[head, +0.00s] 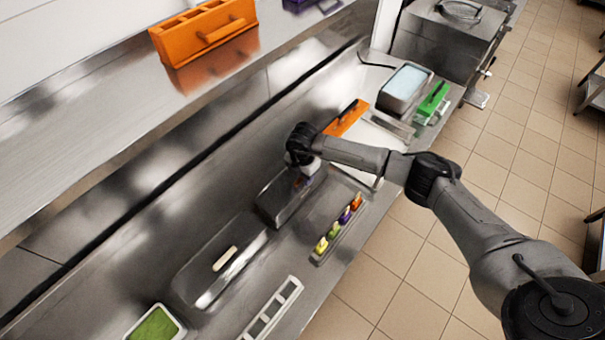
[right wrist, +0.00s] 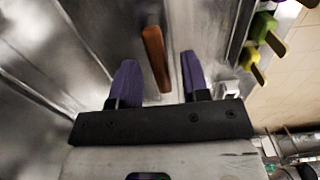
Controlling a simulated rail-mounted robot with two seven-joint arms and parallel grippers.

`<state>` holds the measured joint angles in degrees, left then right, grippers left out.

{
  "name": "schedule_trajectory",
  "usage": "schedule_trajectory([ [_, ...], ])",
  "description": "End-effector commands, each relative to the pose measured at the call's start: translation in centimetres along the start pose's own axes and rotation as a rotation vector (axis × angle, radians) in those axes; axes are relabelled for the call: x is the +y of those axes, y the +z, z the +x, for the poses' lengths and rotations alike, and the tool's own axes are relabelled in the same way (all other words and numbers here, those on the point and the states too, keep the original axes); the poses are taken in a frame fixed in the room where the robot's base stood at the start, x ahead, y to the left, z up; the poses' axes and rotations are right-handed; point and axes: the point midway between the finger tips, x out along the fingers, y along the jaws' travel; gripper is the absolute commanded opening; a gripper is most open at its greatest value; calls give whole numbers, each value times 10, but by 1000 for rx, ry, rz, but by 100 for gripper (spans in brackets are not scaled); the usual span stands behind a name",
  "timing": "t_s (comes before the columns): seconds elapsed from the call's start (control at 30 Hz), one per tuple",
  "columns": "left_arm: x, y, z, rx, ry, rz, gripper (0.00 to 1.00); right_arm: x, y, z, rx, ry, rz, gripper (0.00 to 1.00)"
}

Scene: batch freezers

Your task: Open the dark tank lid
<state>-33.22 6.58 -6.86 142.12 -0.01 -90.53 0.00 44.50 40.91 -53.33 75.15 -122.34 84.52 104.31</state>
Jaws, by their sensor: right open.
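My right gripper (head: 306,176) is over a closed metal tank with a dark grey lid (head: 279,191) in the middle of the counter. In the right wrist view, its two purple fingers (right wrist: 158,78) are open. A brown bar handle (right wrist: 154,50) shows between them, with a gap on each side. I cannot tell how far the fingertips reach down beside the handle. In the head view the gripper and wrist hide the handle. My left gripper is in neither view.
A longer lidded tank with a pale handle (head: 225,258) stands at the near left. A rack with colourful scoops (head: 338,231) lies close on the right. An empty white rack (head: 271,309) and a green-filled tub (head: 155,327) are nearer. A shelf (head: 150,95) overhangs the left.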

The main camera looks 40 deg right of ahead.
Motion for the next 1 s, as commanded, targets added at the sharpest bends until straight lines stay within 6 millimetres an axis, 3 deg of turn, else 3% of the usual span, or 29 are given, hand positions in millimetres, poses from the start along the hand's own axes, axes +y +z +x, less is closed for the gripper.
schedule_trajectory([
  [0.07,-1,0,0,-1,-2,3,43,0,0,0,0,0,0,42],
  [0.5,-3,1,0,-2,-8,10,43,0,0,0,0,0,1,0],
  [0.87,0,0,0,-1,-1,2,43,-1,1,-1,0,-3,3,0],
  [1.0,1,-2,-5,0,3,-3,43,-8,12,-5,0,-28,22,0],
])
